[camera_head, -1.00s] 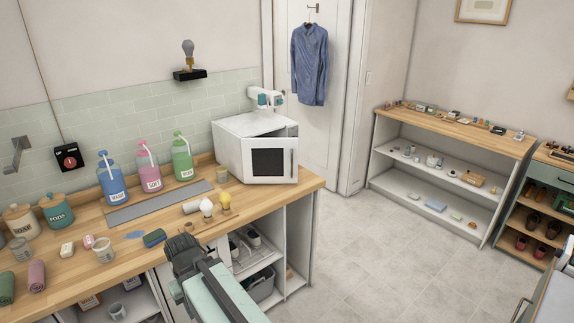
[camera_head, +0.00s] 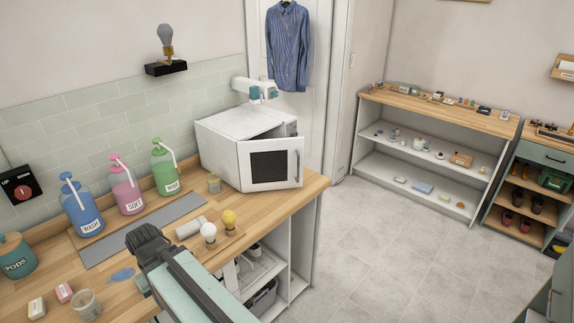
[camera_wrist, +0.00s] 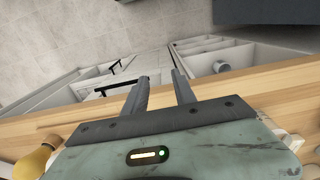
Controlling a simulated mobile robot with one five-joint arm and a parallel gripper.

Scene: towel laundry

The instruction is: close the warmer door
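The warmer (camera_head: 225,128) is a white box at the right end of the wooden counter. Its white door (camera_head: 270,163), with a dark window and an upright handle at the right, stands partly open toward the front. A gap shows behind the door's top right edge. My gripper (camera_wrist: 160,76) shows in the wrist view with its two dark fingers apart and nothing between them. It points past the counter's front edge, over the shelves and floor. In the head view my arm reaches over the counter, left of and apart from the warmer; the fingertips cannot be made out there.
Blue, pink and green pump bottles (camera_head: 126,190) line the wall. The floor (camera_head: 390,235) right of the counter is clear.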

